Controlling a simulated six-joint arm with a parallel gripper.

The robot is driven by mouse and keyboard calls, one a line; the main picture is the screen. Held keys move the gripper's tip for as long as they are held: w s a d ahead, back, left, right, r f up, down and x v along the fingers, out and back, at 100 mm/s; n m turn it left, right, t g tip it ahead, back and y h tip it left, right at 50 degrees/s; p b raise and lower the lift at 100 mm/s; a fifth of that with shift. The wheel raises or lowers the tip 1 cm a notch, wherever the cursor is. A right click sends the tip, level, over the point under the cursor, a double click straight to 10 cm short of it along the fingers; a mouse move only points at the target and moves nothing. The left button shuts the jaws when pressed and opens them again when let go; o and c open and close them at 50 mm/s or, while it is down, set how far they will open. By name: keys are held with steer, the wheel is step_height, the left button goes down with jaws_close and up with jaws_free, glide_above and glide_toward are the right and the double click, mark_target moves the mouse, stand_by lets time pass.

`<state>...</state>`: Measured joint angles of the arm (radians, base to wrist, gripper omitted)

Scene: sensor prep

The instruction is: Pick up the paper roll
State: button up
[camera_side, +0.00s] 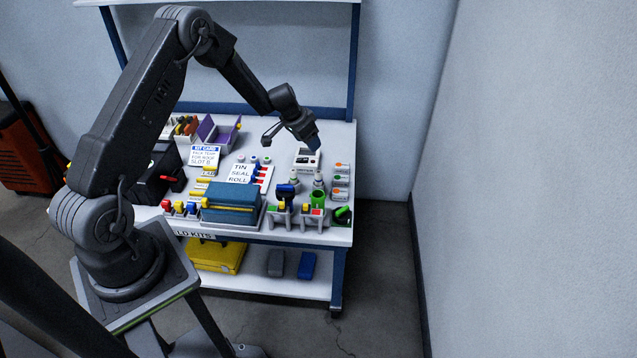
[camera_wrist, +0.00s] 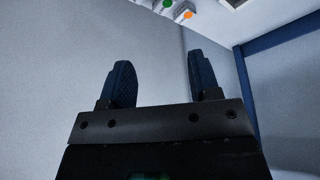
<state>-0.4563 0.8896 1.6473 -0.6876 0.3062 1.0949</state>
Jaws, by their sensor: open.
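My gripper (camera_side: 313,143) hangs above the back right of the workbench, over a small white device (camera_side: 307,161). In the wrist view my gripper (camera_wrist: 160,78) has its two blue fingers wide apart with nothing between them. I cannot pick out the paper roll with certainty in either view.
Small white items with orange marks (camera_side: 341,181) line the bench's right edge. A green cup (camera_side: 318,199), bottles and a blue box (camera_side: 231,203) crowd the front. A purple open box (camera_side: 216,133) stands at the back. A wall (camera_side: 530,180) is at the right.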

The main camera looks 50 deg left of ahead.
glide_toward(318, 172)
steer(key=shift+x, duration=5.15)
steer(key=shift+c, duration=0.4)
steer(key=c, duration=0.9)
